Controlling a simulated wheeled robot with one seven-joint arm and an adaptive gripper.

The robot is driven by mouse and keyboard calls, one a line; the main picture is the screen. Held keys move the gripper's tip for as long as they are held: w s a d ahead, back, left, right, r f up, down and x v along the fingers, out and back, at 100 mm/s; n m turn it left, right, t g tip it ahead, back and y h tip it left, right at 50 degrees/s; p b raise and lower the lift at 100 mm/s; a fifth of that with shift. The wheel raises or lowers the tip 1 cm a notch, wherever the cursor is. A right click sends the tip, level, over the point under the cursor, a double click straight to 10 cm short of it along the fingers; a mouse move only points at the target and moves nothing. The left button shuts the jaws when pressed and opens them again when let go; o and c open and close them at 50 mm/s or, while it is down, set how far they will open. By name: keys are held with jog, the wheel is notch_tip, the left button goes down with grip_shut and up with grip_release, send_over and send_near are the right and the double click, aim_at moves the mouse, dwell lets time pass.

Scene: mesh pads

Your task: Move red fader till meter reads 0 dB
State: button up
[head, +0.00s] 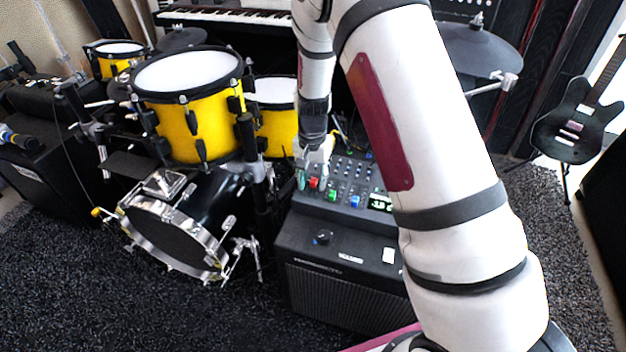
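A small mixer (346,176) with rows of knobs sits on top of a black amplifier. The red fader (313,183) is at its left front. A green fader (332,195) and a blue fader (354,201) lie to its right. My gripper (312,182) points down at the mixer's left side. Its fingertips look apart, one on each side of the red fader in the picture. I cannot tell whether they touch it.
The black amplifier (325,262) stands under the mixer, with a knob on its top. A yellow drum kit (190,130) stands close on the left. A keyboard (225,16) is behind, and a black guitar (577,130) stands at right. My arm covers the mixer's right side.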

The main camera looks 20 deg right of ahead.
jog(key=shift+c, duration=0.5)
grip_shut()
jog(key=shift+w+d+p, duration=0.4)
jog(key=shift+w+d, duration=0.3)
jog(key=shift+w, duration=0.2)
jog(key=shift+o, duration=0.5)
grip_release()
notch_tip(320, 180, up, 12)
